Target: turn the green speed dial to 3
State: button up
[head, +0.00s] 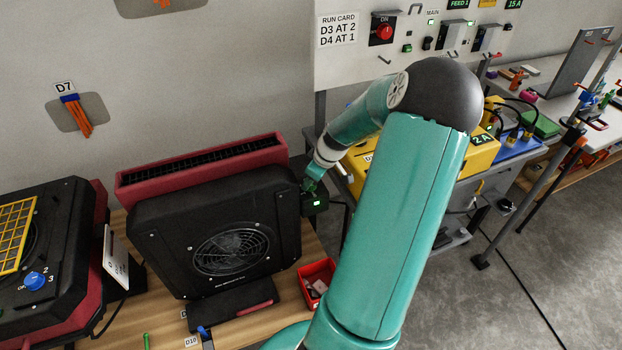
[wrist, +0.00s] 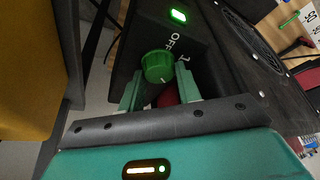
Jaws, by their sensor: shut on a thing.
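The green speed dial (wrist: 158,64) sits on the dark control box (wrist: 150,28) at the side of the black fan unit. The labels OFF and 1 show beside the dial; 2 and 3 are not readable there. A pale mark shows on the dial, but its setting is unclear. My gripper (wrist: 159,90) is shut on the dial, with one green finger at each side. In the head view my gripper (head: 311,184) is at the right edge of the fan unit (head: 170,225), and the dial is hidden. A green light is lit on the box (head: 316,203).
Another unit with a blue dial (head: 36,281) stands at the left. A red bin (head: 316,283) sits on the wooden bench just below the box. A yellow case (head: 478,150) stands behind my arm. A run card (head: 338,29) reads D3 AT 2, D4 AT 1.

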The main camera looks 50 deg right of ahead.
jog(key=o, duration=1)
jog(key=shift+c, duration=0.2)
jog(key=v, duration=1.3)
jog(key=shift+s+r, duration=0.15)
jog(key=shift+r, duration=0.25)
